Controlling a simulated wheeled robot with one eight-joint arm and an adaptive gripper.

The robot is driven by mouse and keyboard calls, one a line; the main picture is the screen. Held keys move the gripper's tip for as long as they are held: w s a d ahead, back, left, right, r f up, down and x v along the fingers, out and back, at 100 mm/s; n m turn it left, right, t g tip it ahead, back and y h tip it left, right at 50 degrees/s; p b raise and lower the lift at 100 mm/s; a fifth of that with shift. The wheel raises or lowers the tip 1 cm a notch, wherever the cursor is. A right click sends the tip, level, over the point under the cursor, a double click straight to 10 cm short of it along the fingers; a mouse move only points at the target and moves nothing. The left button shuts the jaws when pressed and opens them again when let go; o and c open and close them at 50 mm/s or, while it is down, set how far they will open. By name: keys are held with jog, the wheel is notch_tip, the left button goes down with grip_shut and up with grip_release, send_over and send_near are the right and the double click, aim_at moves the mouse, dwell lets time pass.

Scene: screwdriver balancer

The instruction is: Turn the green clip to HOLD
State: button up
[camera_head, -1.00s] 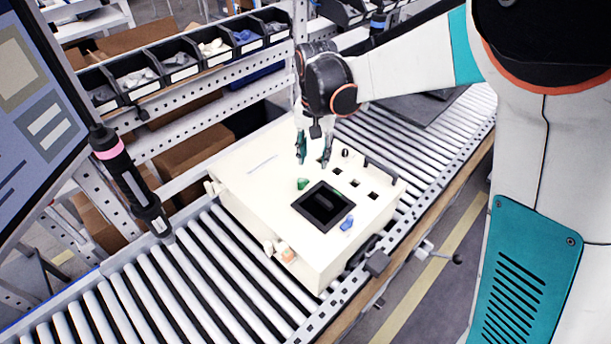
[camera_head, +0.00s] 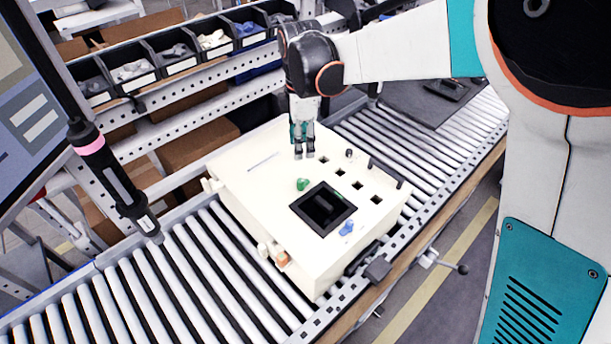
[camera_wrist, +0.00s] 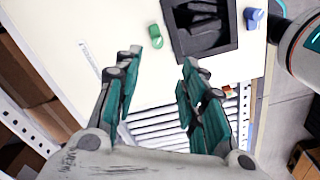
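The small green clip (camera_head: 303,184) sits on top of the white box (camera_head: 255,185), just left of a square black recess (camera_head: 323,208). It also shows in the wrist view (camera_wrist: 155,36), at the upper middle. My gripper (camera_head: 304,154) is above the box, behind the green clip in the head view and apart from it. In the wrist view, my two fingers (camera_wrist: 160,65) are spread with nothing between them, and the clip lies beyond their tips. I cannot read any HOLD marking.
A blue clip (camera_head: 346,228) sits at the recess's near right corner. Several small square holes and a black handle are on the box's right side. The box rests on a roller conveyor (camera_head: 205,275). A hanging screwdriver (camera_head: 115,180) is at the left. Parts bins (camera_head: 135,75) stand behind.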

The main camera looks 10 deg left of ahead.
aim_at(301, 180)
jog(key=f+n+b, duration=0.1)
jog(key=f, duration=0.3)
jog(key=f+n+b, duration=0.1)
jog(key=f, duration=0.4)
jog(key=f+n+b, duration=0.1)
jog(key=f, duration=0.3)
jog(key=shift+w+a+f+n, duration=0.15)
jog(key=shift+a+f+n, duration=0.05)
jog(key=shift+f+n, duration=0.1)
grip_shut()
